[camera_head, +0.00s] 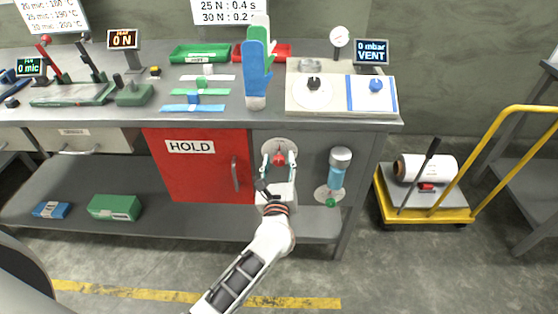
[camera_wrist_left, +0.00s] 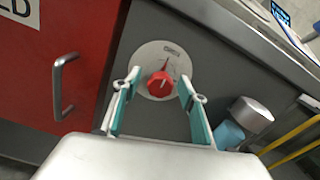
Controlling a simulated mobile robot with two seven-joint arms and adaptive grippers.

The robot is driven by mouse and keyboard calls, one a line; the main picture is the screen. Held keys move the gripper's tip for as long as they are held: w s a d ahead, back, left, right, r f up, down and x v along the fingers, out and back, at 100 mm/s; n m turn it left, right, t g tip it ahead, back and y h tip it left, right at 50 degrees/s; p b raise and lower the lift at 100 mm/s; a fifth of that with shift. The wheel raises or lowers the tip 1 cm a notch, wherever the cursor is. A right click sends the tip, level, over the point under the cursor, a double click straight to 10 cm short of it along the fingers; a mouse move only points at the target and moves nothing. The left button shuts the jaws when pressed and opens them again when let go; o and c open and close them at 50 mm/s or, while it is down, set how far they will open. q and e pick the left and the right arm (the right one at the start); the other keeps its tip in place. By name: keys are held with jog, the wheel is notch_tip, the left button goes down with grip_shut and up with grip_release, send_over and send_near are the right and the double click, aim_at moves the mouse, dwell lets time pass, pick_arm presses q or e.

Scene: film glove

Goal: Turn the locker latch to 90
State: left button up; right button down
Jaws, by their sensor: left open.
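The locker latch is a red knob (camera_head: 280,159) on a round pale dial plate, on the grey panel right of the red locker door (camera_head: 202,178) marked HOLD. In the left wrist view the knob (camera_wrist_left: 160,84) has a narrow tip pointing up and slightly right; the dial's small print is unreadable. My left gripper (camera_head: 278,163) is open in front of the dial. In the wrist view its teal-padded fingers (camera_wrist_left: 159,90) stand either side of the knob, with gaps showing on both sides. The door looks closed. My right gripper is not in view.
A blue-bodied cylinder with a grey cap (camera_head: 337,172) is mounted right of the dial. The door handle (camera_head: 235,173) sticks out to its left. The grey bench (camera_head: 228,118) overhangs above. A yellow trolley (camera_head: 440,205) stands right, with open floor between.

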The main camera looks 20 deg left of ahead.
pick_arm(q)
jog(key=shift+w, duration=0.25)
jog(key=c, duration=1.1)
